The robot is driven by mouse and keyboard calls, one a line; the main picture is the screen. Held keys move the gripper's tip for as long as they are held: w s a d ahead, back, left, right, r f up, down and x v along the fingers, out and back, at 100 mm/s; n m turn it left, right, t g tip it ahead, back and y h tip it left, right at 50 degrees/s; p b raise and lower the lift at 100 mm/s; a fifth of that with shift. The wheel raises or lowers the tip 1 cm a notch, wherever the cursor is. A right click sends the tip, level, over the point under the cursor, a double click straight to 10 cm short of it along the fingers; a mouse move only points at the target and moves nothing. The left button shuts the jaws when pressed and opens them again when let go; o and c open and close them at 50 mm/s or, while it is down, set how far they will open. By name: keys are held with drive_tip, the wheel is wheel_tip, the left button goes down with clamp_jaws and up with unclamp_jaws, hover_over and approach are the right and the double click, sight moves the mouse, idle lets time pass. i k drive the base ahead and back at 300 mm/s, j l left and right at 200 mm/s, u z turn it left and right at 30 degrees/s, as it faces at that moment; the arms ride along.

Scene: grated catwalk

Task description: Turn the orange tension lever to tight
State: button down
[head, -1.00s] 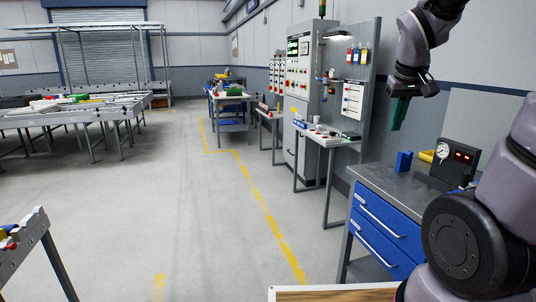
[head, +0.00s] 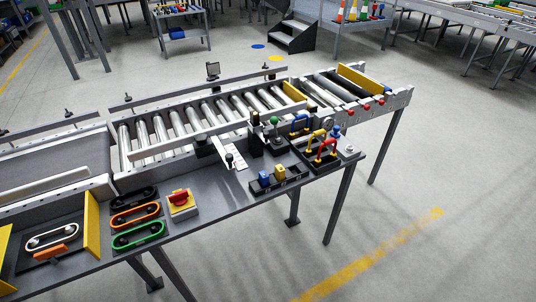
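An orange lever (head: 50,253) lies at the lower left in the head view, just below a white belt loop (head: 51,237) that runs round two small rollers. Both sit on a dark plate between two yellow side plates, on the shelf in front of the conveyor. The lever points slightly up to the right. Any "tight" mark is too small to read. My gripper is outside the head view now.
Black, orange (head: 135,214) and green (head: 138,235) belt loops lie right of the right-hand yellow plate (head: 91,222). A red switch on a yellow box (head: 180,201) stands beside them. Toggle clamps (head: 321,146) and blue-and-yellow switches are farther right. A roller conveyor (head: 210,120) runs behind. Floor in front is clear.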

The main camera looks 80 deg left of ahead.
sight(49, 253)
drive_tip(key=u, duration=4.45)
drive_tip(key=i+j+u, duration=0.25)
drive_tip(key=i+j, duration=0.2)
drive_tip(key=j, duration=0.1)
